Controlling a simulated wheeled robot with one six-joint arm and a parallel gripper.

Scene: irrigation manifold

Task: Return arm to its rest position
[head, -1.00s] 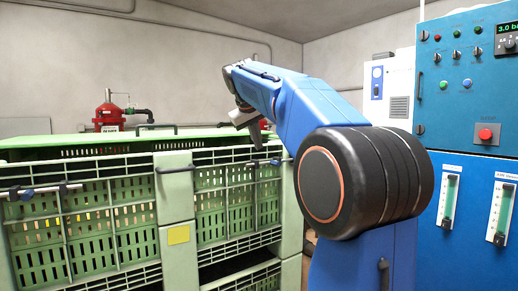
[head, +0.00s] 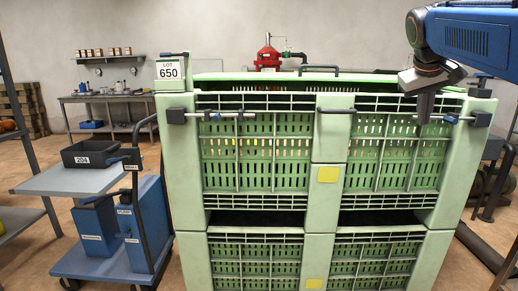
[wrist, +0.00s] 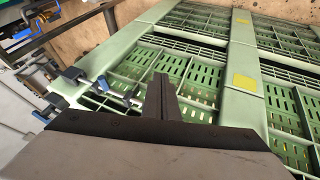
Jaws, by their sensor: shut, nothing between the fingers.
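My gripper (head: 424,118) hangs from the end of my blue arm (head: 480,35) at the upper right of the head view. Its dark fingers point down and are closed together with nothing between them. In the head view it overlaps the right end of the upper green crate (head: 180,150), by the right-hand latch bar (head: 452,118). In the wrist view the closed fingers (wrist: 160,95) stand in front of the green slatted crate wall (wrist: 240,50). I cannot tell the exact gap between fingers and crate.
Green crates are stacked in front of me. A blue cart (head: 100,258) with a dark bin (head: 90,153) stands left of them. A workbench (head: 110,98) and a red filter unit (head: 268,58) are behind. Some floor shows at left.

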